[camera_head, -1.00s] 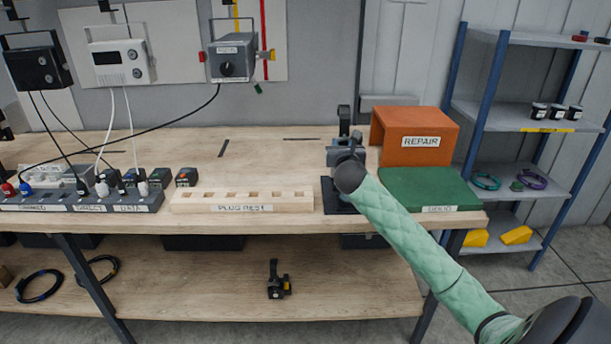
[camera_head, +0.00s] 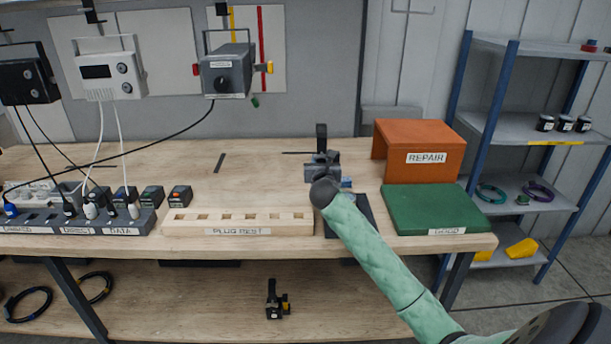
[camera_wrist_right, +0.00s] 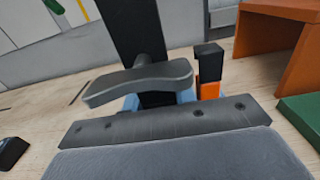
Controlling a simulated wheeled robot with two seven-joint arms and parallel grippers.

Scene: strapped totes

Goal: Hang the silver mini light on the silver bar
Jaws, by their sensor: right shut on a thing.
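My right gripper (camera_head: 322,172), at the end of the green-sleeved arm, is shut on a dark grey and black clamp-like thing (camera_head: 321,138). It appears at the back of the bench, left of the orange box. In the right wrist view this thing has a tall black post (camera_wrist_right: 130,30), a flat grey lever (camera_wrist_right: 140,82) and a black-and-orange block (camera_wrist_right: 208,80) beside it. I cannot tell whether it is the silver mini light. My fingertips are mostly hidden. I cannot pick out the silver bar with certainty; a thin grey bracket (camera_head: 408,11) shows on the wall. My left gripper is out of view.
The orange REPAIR box (camera_head: 426,158) and green GOOD board (camera_head: 440,209) stand right of my arm. A dark pad (camera_head: 362,212) lies under it. The PLUG REST block (camera_head: 240,222) and power strips fill the front left. A black-and-yellow clamp (camera_head: 277,298) sits on the lower shelf.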

